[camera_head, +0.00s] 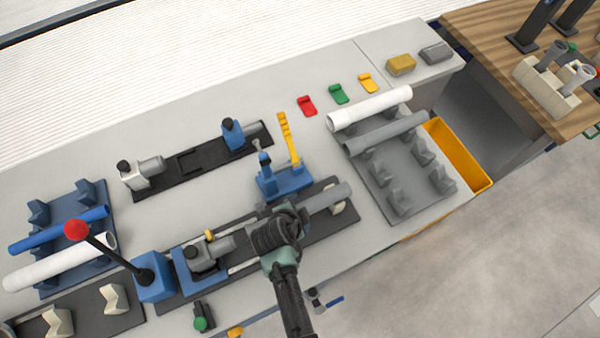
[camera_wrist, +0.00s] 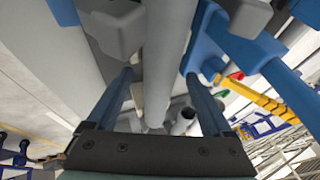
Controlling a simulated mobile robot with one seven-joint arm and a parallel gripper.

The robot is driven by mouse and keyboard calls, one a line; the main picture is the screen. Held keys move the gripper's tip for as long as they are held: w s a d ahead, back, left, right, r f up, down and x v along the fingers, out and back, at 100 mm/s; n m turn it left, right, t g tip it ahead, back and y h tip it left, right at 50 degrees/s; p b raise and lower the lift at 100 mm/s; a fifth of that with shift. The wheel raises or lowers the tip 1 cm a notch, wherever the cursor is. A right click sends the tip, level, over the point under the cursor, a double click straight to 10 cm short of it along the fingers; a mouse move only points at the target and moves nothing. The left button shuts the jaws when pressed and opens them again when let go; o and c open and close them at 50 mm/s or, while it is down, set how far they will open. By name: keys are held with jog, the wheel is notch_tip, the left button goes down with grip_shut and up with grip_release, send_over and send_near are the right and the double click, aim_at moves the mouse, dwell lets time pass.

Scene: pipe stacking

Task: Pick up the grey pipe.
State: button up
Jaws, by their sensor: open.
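A grey pipe (camera_head: 328,197) lies along the dark bench fixture in the head view, its right end showing beside a cream support. My gripper (camera_head: 280,229) is over this fixture and hides the pipe's left part. In the wrist view a long grey pipe (camera_wrist: 168,60) runs between the two blue fingers of my gripper (camera_wrist: 155,97). The fingers are open, one on each side of it in the picture; I see gaps and no clear contact. A second grey pipe (camera_head: 385,132) rests on the grey rack at the right, apart from my gripper.
A blue clamp (camera_head: 283,182) with a yellow lever stands just behind my gripper. A red-knobbed lever (camera_head: 77,230) rises at the left. The grey rack (camera_head: 399,186) also bears a white pipe (camera_head: 370,108). A yellow bin (camera_head: 458,157) is beside it.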

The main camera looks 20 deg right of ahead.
jog(key=shift+f, duration=0.1)
jog(key=shift+c, duration=0.3)
grip_shut()
jog(key=shift+r, duration=0.2)
